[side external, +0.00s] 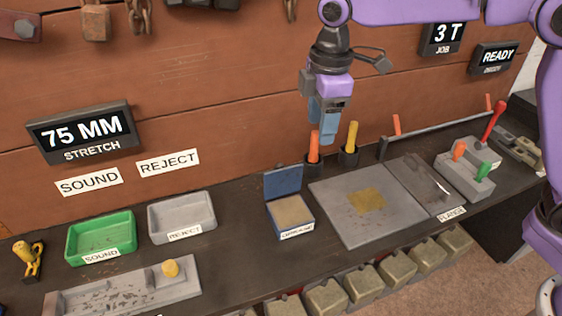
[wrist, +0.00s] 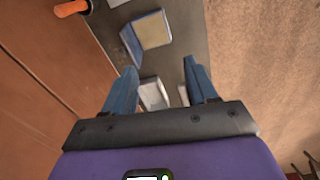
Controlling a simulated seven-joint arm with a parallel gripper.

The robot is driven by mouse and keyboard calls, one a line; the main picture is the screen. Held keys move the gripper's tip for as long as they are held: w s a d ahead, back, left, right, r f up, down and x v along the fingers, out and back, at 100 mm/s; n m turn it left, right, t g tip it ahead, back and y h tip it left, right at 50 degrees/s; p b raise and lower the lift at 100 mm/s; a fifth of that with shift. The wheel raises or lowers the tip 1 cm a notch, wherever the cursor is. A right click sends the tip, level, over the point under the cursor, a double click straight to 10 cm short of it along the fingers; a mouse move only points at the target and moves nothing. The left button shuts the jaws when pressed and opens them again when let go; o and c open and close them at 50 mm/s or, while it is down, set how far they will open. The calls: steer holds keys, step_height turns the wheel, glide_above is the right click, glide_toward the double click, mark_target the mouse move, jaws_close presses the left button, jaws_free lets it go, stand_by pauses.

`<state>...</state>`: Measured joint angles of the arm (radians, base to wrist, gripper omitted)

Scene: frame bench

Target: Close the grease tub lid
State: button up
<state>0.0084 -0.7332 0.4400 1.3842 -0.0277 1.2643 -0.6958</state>
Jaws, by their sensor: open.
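The grease tub (side external: 291,217) is a small blue box with tan contents and a white label on its front. Its blue lid (side external: 283,180) stands raised at the back edge, so the tub is open. In the wrist view the tub (wrist: 154,32) lies ahead of the fingers with its lid (wrist: 131,46) on the left side. My gripper (side external: 322,135) hangs above and behind the tub, a little to its right, apart from it. In the wrist view its blue fingers (wrist: 160,80) are spread with nothing held between them.
An orange-handled tool (side external: 313,147) and a yellow-handled tool (side external: 351,137) stand in dark holders behind the tub. A grey plate (side external: 345,222) lies to its right. A grey reject tray (side external: 182,216) and a green sound tray (side external: 101,238) lie to its left.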

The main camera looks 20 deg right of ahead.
steer(key=n, duration=0.1)
glide_above(281, 166)
steer(key=s, duration=0.3)
steer(key=f, duration=0.2)
steer(key=w, duration=0.1)
steer(key=shift+n, duration=0.3)
steer(key=f, duration=0.5)
steer(key=w+f, duration=0.1)
steer(key=f, duration=0.5)
steer(key=w+f, duration=0.1)
steer(key=f, duration=0.5)
steer(key=shift+s, duration=0.1)
jaws_close()
